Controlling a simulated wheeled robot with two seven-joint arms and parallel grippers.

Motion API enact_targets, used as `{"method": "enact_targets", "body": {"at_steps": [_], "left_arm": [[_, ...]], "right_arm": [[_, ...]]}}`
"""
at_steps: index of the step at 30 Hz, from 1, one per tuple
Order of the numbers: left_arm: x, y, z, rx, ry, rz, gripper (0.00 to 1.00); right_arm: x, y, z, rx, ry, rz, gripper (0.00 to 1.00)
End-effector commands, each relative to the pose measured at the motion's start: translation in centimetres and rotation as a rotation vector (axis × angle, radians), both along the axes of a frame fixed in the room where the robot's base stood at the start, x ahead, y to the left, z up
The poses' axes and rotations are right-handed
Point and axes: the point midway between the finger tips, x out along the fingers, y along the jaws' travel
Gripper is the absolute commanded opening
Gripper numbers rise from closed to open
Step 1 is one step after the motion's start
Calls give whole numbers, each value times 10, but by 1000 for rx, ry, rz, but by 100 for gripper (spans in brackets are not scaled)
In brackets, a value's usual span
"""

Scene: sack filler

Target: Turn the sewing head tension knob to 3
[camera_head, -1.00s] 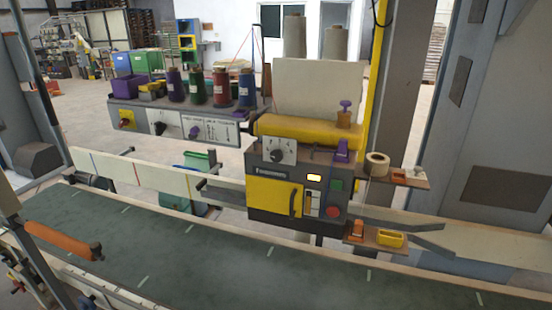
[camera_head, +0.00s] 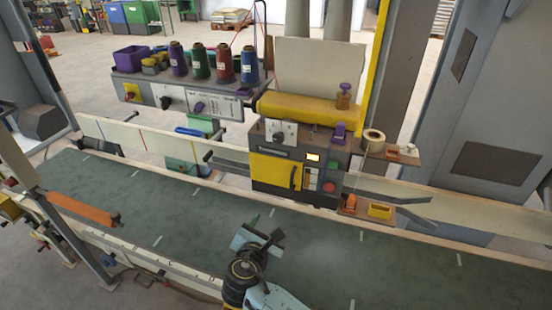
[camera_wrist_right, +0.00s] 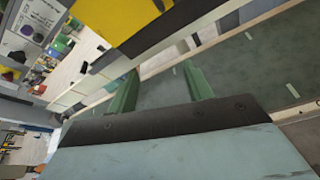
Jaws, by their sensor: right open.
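The sewing head (camera_head: 300,160) is a grey and yellow machine behind the conveyor. A white dial plate with a dark round knob (camera_head: 278,138) sits on the upper left of its front, under the yellow top; its setting is too small to read. My right gripper (camera_head: 266,228) is over the green conveyor, in front of and below the sewing head, apart from the knob. In the right wrist view its two green fingers (camera_wrist_right: 160,88) are spread with nothing between them. The sewing head's yellow panel (camera_wrist_right: 130,20) shows at the top there. My left gripper is not in view.
The green conveyor belt (camera_head: 180,220) is clear. A thread rack (camera_head: 180,92) with several spools and another knob (camera_head: 197,107) stands left of the sewing head. Small shelves with a tape roll (camera_head: 373,137) and a yellow tray (camera_head: 380,211) jut out right.

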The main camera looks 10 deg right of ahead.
Motion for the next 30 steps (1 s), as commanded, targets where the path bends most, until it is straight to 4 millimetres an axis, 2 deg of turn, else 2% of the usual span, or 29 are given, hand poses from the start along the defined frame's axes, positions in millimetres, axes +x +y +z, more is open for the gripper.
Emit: {"method": "enact_targets", "body": {"at_steps": [1,3,6,9,14,24,30], "left_arm": [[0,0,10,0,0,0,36],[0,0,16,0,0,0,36],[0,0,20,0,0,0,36],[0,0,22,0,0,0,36],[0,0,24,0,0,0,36],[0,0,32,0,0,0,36],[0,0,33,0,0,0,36]], "right_arm": [[8,7,51,-82,-59,2,51],[12,13,100,-186,-118,-11,51],[11,17,148,-285,-174,-38,51],[10,18,169,-332,-198,-56,51],[20,11,173,-348,-203,-62,51],[79,-25,174,-347,-202,-61,51],[107,-43,172,-344,-202,-61,51]]}}
